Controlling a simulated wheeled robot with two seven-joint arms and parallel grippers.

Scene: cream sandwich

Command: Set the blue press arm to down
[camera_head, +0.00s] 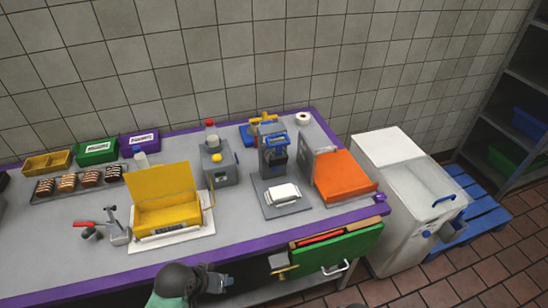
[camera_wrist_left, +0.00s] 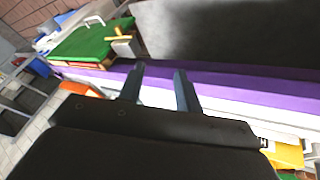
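The press (camera_head: 272,158) stands at the back of the table, right of centre in the head view. It is a grey upright unit with blue parts near its top, on a grey base plate (camera_head: 270,209) that carries a white block (camera_head: 283,195). I cannot clearly tell the blue press arm's position at this size. My left gripper (camera_head: 226,281) is low at the table's front edge, apart from the press and to its front left. In the left wrist view its two fingers (camera_wrist_left: 160,85) are spread with nothing between them. My right gripper is not in view.
An open yellow box (camera_head: 165,205) stands left of the press, and a grey unit with a red-capped bottle (camera_head: 218,165) between them. An orange sloped piece (camera_head: 345,178) is close on the right. A green board (camera_head: 335,250) sits at the front edge. The table's front left is clear.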

